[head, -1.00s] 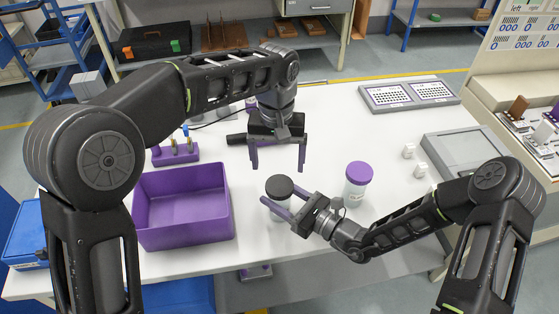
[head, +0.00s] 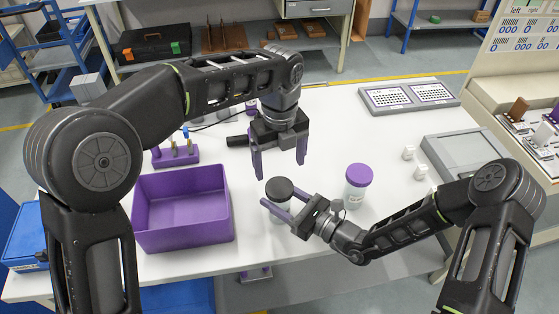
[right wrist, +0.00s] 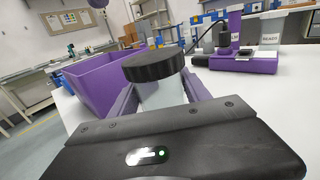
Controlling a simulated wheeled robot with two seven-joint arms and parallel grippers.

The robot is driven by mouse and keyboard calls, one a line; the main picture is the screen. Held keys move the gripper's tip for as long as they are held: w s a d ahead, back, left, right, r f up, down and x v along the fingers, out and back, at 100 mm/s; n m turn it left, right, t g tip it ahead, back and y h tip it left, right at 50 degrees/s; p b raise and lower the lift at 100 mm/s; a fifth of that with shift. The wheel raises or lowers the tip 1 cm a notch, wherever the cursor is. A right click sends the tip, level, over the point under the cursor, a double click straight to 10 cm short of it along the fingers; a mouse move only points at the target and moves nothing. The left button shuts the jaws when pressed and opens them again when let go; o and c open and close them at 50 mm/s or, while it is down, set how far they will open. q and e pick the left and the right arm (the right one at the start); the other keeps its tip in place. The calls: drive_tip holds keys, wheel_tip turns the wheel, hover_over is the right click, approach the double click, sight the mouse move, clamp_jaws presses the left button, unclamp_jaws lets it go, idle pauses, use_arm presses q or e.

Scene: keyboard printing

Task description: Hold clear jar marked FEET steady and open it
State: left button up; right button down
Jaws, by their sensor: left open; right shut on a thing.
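A clear jar (head: 279,215) with a black lid (head: 280,189) stands upright near the front edge of the white table. The black lid also shows in the right wrist view (right wrist: 153,65). My right gripper (head: 283,210) is shut on the jar's body, below the lid, from the right. My left gripper (head: 281,170) is open and empty, just above and behind the lid, its fingers pointing down. A second jar with a purple lid (head: 359,174) stands to the right. I cannot read the marking on the held jar.
A purple bin (head: 183,241) stands left of the held jar. Behind it is a purple rack (head: 175,152) with several pegs. Two small white blocks (head: 409,152) and a grey tray (head: 466,152) lie to the right.

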sight(279, 187)
use_arm(q)
drive_tip(key=m, duration=0.7)
drive_tip(key=shift+f, duration=4)
